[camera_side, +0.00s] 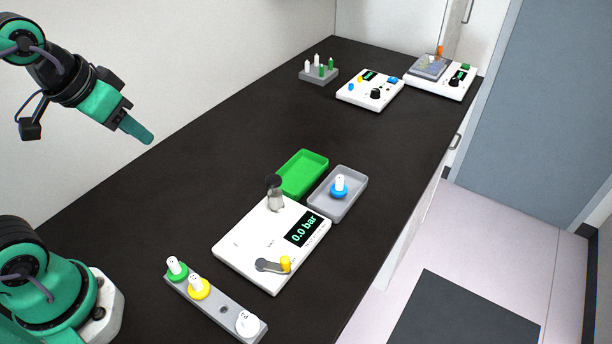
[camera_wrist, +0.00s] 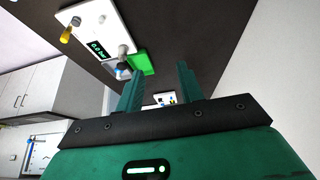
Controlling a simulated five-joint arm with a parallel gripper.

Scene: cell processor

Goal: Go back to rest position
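My gripper (camera_side: 137,130) is raised in the air at the upper left of the side view, over the left part of the black bench and clear of everything on it. In the wrist view its two green fingers (camera_wrist: 160,84) stand apart with nothing held between them. The gripper is open and empty.
On the bench (camera_side: 190,150) stand a white pressure device (camera_side: 235,245) reading 0.0 bar, a green tray (camera_side: 304,172), and a grey tray (camera_side: 353,205) with a blue-based vial (camera_side: 340,186). A grey rack (camera_side: 215,307) holds capped vials in front. More devices stand at the back.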

